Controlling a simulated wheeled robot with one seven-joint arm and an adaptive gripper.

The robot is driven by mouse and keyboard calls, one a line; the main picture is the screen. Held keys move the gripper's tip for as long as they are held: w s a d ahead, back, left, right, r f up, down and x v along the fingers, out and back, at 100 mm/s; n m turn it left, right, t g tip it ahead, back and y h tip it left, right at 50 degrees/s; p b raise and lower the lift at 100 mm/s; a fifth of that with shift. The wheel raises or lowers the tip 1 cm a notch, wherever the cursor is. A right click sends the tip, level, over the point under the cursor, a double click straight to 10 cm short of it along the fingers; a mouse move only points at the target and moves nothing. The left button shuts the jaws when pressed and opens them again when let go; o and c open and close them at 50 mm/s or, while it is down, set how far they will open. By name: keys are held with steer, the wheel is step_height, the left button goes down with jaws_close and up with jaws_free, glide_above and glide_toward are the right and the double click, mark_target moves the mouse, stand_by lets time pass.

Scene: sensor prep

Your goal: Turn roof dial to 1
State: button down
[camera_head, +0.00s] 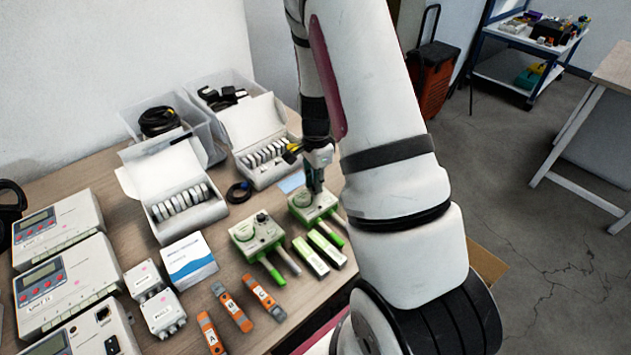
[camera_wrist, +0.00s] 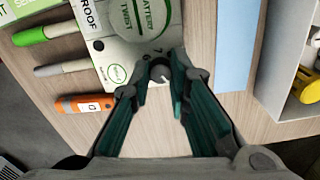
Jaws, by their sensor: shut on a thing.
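The roof unit is a white and green box (camera_wrist: 108,52) with a "ROOF" label and a round "BATTERY TWIST" cover (camera_wrist: 118,74) in the wrist view. In the head view it is the right-hand box (camera_head: 300,199), partly behind my gripper. Which digit the dial points to cannot be read.
A similar green and white box (camera_head: 256,236) stands to the left. Open white cartons (camera_head: 180,190) stand behind. A blue strip (camera_head: 291,182) lies behind the roof unit.

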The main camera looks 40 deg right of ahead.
steer(key=n, duration=0.4)
steer(key=shift+n, duration=0.3)
steer(key=n, duration=0.4)
steer(key=shift+n, duration=0.4)
steer(key=c, duration=1.8)
jaws_free()
steer(key=shift+r, duration=0.15)
step_height(320, 180, up, 12)
steer(key=shift+f, duration=0.1)
